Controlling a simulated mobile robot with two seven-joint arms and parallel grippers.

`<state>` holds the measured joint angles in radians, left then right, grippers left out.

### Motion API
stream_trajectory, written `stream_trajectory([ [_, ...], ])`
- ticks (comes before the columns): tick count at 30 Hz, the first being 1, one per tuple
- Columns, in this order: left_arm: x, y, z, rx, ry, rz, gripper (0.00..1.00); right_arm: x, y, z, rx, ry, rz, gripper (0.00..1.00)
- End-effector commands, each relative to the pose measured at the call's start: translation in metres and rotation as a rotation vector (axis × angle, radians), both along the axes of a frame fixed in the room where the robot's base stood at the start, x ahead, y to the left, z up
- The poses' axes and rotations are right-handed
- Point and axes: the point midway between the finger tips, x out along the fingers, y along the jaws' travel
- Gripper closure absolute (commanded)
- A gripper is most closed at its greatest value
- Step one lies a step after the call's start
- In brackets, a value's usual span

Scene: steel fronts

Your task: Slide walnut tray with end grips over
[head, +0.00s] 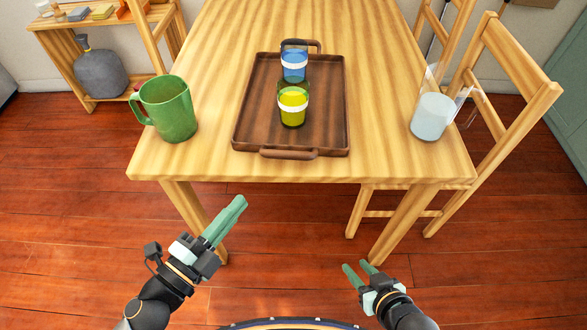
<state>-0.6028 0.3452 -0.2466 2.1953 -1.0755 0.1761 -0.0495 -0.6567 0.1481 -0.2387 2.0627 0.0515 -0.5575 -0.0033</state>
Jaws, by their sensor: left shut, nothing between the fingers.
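The walnut tray (262,118) lies flat on the light wooden table, near its front edge. It has a dark end grip at the far end (312,43) and another at the near end (289,154). On the tray stand a cup with yellow-green contents (293,107) and, behind it, a cup with blue contents (294,66). My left gripper (240,203) is shut and empty, in front of the table and left of the tray's near grip. My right gripper (355,267) is lower, in front of the table to the right, its fingers apart with nothing seen between them.
A green pitcher (170,110) stands on the table left of the tray. A clear pitcher with pale contents (432,117) stands near the right edge. Wooden chairs (505,75) stand at the right.

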Motion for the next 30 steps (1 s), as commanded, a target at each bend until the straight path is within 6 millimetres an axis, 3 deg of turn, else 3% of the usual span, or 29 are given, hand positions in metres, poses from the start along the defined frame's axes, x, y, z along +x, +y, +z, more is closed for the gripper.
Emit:
stream_trajectory([
  [4, -0.016, -0.021, 0.006, 0.179, -0.134, -0.146, 1.0, 0.0, -0.001, -0.001, -0.001, 0.0, -0.001, 0.61],
  [11, -0.021, -0.034, 0.006, 0.262, -0.187, -0.211, 1.0, 0.0, -0.001, 0.001, 0.0, -0.001, -0.002, 0.61],
  [17, -0.002, -0.051, 0.009, 0.259, -0.19, -0.209, 1.0, 0.001, 0.001, 0.01, 0.002, 0.0, -0.001, 0.61],
  [27, 0.048, -0.1, 0.008, 0.256, -0.187, -0.207, 1.0, 0.002, 0.003, 0.021, 0.005, 0.001, 0.002, 0.61],
  [30, 0.064, -0.1, 0.005, 0.26, -0.187, -0.206, 1.0, 0.002, 0.004, 0.017, 0.006, 0.002, 0.001, 0.61],
])
